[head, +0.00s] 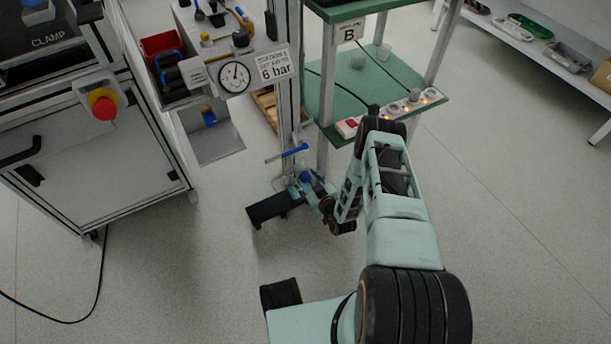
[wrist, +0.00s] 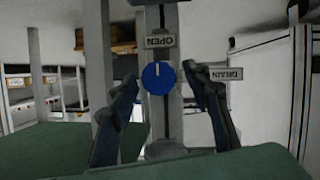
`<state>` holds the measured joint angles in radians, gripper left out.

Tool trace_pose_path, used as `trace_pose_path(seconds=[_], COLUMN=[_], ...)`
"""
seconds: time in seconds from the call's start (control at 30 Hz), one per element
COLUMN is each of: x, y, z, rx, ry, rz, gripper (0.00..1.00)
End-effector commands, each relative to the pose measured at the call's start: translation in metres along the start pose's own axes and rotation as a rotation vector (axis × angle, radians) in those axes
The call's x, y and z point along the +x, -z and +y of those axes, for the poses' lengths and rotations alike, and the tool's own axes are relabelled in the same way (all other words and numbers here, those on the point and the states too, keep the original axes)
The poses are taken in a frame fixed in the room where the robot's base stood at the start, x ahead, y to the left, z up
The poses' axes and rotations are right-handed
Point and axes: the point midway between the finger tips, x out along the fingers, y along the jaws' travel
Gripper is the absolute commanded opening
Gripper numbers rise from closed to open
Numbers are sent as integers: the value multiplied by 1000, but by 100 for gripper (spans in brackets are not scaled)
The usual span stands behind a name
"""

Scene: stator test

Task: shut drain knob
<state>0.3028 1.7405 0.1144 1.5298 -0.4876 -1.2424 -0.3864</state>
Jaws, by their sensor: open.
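The drain knob is a round blue disc (wrist: 158,78) with a short white line on it, seen face-on in the wrist view. It sits on a grey upright post. An "OPEN" label (wrist: 160,41) appears upside down just above it, and a "DRAIN" label (wrist: 226,74) to its right. My gripper (wrist: 160,84) is open, with one finger on each side of the knob in the picture. Gaps show between fingers and knob, and I cannot tell the depth between them. In the head view my gripper (head: 312,187) is low by the post, largely covering the knob area.
A blue lever (head: 288,155) sticks out from the post above my gripper. A gauge (head: 234,77) and "6 bar" sign (head: 275,66) are higher up. The green bench B (head: 420,110) stands close on the right. Floor is clear in front.

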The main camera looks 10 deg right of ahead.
Motion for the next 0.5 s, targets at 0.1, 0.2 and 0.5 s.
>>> trace_pose_path(seconds=[0.1, 0.2, 0.5], x=[0, 0, 0], y=[0, 0, 0], z=[0, 0, 0], rx=[0, 0, 0], ry=[0, 0, 0], rz=[0, 0, 0], gripper=[44, 44, 11])
